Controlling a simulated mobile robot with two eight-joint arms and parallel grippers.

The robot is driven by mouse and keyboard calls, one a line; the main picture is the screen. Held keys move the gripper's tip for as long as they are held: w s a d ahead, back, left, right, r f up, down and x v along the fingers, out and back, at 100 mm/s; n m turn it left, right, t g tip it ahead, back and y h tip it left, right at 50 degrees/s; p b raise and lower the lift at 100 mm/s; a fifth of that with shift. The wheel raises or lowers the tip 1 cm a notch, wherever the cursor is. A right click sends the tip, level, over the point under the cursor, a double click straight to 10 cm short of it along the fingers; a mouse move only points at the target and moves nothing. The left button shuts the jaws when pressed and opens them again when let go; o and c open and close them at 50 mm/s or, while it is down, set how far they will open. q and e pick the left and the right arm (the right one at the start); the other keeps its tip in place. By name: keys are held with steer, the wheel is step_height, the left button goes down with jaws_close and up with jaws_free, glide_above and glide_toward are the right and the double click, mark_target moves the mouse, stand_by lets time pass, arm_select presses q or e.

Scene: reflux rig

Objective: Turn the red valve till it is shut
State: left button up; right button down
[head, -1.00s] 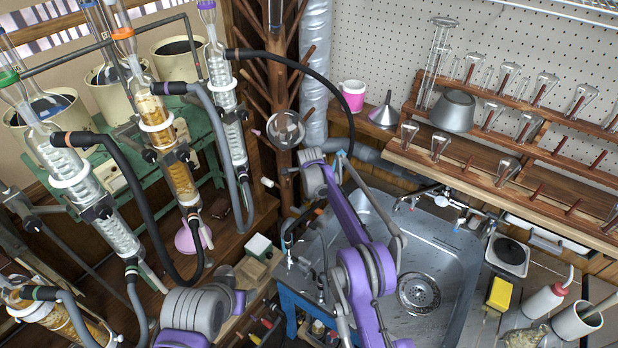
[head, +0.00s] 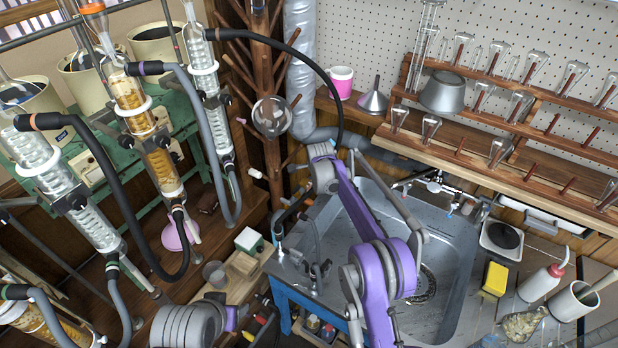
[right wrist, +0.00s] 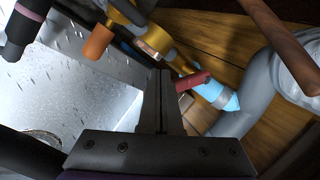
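The red valve handle (right wrist: 193,80) shows in the right wrist view. It sticks out from a brass fitting (right wrist: 155,40), close beside the right side of my fingertips; I cannot tell whether they touch. My right gripper (right wrist: 162,76) has its fingers together, with nothing visible between them. In the head view my right arm reaches to the back left corner of the sink, and its wrist hides the fingertips and the red valve. My left arm's grey and purple links show at the bottom left of the head view; its gripper is out of the picture.
Beside the red handle are a light blue tip (right wrist: 228,99) and an orange cylinder (right wrist: 98,42). A grey duct (right wrist: 262,95) lies to the right. The steel sink (head: 445,250) is below the arm. Glass condensers (head: 130,95) with hoses stand at the left.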

steer(key=shift+w+d, duration=0.15)
steer(key=shift+d, duration=0.6)
steer(key=shift+w+d, duration=0.15)
steer(key=shift+d, duration=0.55)
arm_select(q)
steer(key=shift+w+r+p, duration=0.3)
steer(key=shift+r+p, duration=0.15)
steer(key=shift+r, duration=0.15)
steer(key=shift+w+r+p, duration=0.25)
steer(key=shift+r+p, duration=0.15)
steer(key=shift+r, duration=0.15)
arm_select(e)
steer(key=r, duration=0.3)
steer(key=d+r, duration=0.1)
steer(key=shift+w+d+r, duration=0.1)
steer(key=shift+w+r, duration=0.15)
steer(key=shift+r, duration=0.1)
